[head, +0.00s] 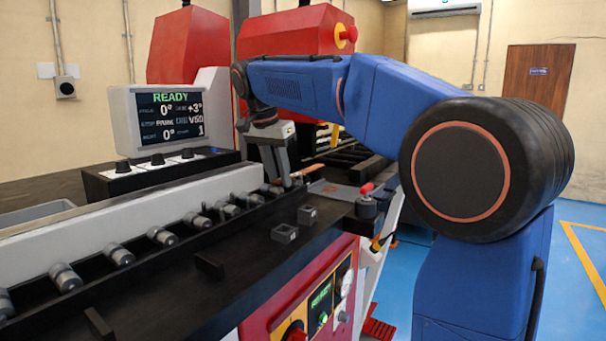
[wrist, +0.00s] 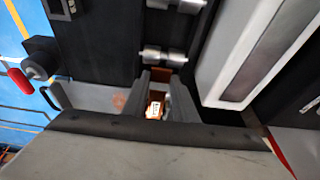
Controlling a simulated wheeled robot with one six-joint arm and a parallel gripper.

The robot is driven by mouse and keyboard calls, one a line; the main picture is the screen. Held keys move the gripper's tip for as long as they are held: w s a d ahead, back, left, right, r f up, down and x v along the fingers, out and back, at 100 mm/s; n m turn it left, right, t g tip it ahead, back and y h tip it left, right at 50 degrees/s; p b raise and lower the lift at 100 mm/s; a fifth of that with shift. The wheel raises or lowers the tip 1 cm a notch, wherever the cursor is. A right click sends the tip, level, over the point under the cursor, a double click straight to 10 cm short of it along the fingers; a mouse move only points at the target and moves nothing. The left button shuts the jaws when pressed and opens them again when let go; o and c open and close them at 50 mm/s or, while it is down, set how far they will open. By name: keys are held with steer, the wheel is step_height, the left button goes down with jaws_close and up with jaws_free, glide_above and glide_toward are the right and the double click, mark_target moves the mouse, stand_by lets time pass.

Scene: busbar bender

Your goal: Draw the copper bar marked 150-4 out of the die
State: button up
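The copper bar (head: 318,169) shows as a short orange strip just right of my gripper (head: 287,183) in the head view. In the wrist view the bar (wrist: 157,97) lies between my two fingers (wrist: 160,80), with a small white label on it whose marking is too small to read. My gripper points down at the bar at the far end of the roller row. The fingers stand on either side of the bar. I cannot tell whether they touch it. The die and the bar's far end are hidden by my wrist and the machine.
Several grey rollers (head: 162,236) line the black machine bed along a pale rail (head: 110,216). A red-knobbed post (head: 367,199) stands right of the gripper. A display reading READY (head: 172,117) stands behind left.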

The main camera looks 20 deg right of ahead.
jaws_close()
steer(key=shift+r, duration=0.2)
steer(key=shift+r, duration=1.1)
steer(key=shift+s+d, duration=1.5)
steer(key=shift+s, duration=0.7)
steer(key=shift+s+d, duration=1.45)
steer(key=shift+s, duration=0.8)
steer(key=shift+s+d, duration=1.5)
steer(key=shift+s, duration=0.7)
steer(key=shift+r, duration=0.1)
steer(key=shift+r, duration=2.4)
